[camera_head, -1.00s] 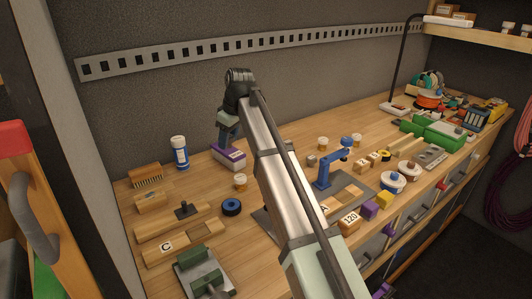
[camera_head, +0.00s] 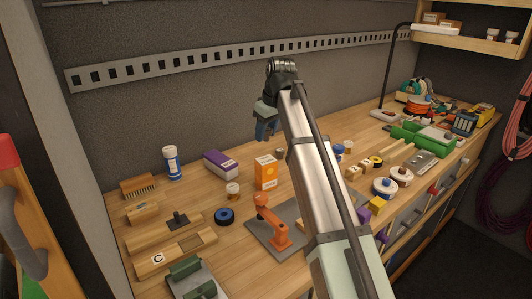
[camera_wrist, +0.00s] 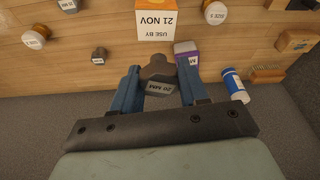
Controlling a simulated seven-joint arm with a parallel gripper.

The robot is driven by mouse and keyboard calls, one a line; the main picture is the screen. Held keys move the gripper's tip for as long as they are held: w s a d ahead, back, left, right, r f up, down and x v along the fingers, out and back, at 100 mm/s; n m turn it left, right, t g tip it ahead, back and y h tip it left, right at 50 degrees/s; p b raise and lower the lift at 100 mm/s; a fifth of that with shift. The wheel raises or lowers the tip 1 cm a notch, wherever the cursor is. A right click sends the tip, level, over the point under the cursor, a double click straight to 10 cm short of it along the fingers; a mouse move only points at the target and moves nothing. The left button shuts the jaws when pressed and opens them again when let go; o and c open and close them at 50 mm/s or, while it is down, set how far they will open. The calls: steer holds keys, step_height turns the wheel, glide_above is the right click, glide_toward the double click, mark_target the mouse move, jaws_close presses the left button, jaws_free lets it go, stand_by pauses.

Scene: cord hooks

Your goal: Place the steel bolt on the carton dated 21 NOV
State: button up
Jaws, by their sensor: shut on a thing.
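My gripper (camera_wrist: 158,95) is shut on a dark grey steel bolt (camera_wrist: 158,68) with a 20 MM label, held between the blue fingers. In the head view my gripper (camera_head: 267,132) is above the back of the bench, and the bolt cannot be made out there. The orange and white carton (camera_head: 265,172) stands upright on the bench, below and slightly in front of my gripper. In the wrist view the carton (camera_wrist: 156,22) is at the top edge, cut off, with USE BY 21 NOV upside down. The bolt is apart from it.
A purple box (camera_head: 220,163) stands left of the carton, and a white and blue bottle (camera_head: 172,162) further left. A small jar (camera_head: 233,190) and an orange clamp (camera_head: 270,224) are nearby. A smaller labelled bolt (camera_wrist: 99,54) stands on the bench. The wall is close behind.

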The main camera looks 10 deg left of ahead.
mark_target(271, 131)
steer(key=shift+f, duration=3.5)
steer(key=shift+f, duration=0.15)
steer(key=o, duration=1.1)
steer(key=v, duration=1.2)
